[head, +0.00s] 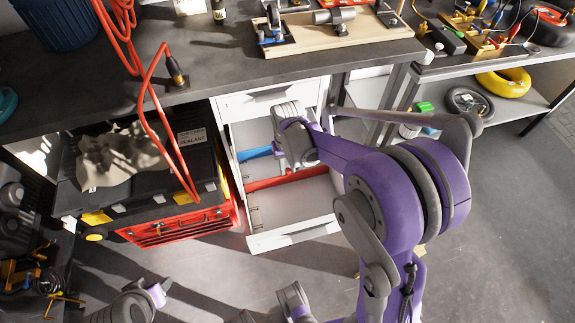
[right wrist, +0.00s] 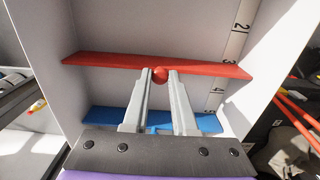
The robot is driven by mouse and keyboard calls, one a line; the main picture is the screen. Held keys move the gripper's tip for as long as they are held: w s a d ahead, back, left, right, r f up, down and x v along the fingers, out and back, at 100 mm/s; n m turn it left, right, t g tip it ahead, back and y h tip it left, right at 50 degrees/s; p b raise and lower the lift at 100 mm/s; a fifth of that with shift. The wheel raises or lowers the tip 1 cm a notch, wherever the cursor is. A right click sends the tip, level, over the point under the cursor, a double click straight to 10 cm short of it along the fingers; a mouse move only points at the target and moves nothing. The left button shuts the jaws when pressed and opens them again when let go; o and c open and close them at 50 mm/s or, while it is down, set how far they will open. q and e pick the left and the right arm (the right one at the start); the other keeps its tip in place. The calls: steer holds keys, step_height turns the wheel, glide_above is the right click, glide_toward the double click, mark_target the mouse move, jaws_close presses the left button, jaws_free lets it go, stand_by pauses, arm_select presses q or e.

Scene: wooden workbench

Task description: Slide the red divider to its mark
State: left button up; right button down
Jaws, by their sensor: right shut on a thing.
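The red divider (right wrist: 110,61) stands across the inside of the open white drawer (right wrist: 160,25), and it also shows in the head view (head: 262,183). My right gripper (right wrist: 160,75) is shut on the small red knob (right wrist: 160,74) at the divider's middle. In the head view the right gripper (head: 292,168) reaches down into the drawer, its fingertips hard to make out. A number strip (right wrist: 235,45) runs along one drawer wall. In the right wrist view the divider's right end crosses it between the 2 and the 4, covering part of it. My left gripper is not clearly in view.
A blue divider (right wrist: 100,114) also stands in the drawer, apart from the red one; the head view shows it too (head: 257,153). The dark bench top (head: 210,65) overhangs the drawer's back. A red-and-black toolbox (head: 185,222) stands left of the drawer.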

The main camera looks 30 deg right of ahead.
steer(key=s, duration=0.2)
steer(key=s+a, duration=0.1)
steer(key=s, duration=0.2)
steer(key=shift+s+a, duration=0.15)
steer(key=shift+s, duration=0.2)
steer(key=c, duration=0.7)
jaws_free()
step_height(320, 180, up, 11)
steer(key=p, duration=0.1)
steer(key=shift+f, duration=0.1)
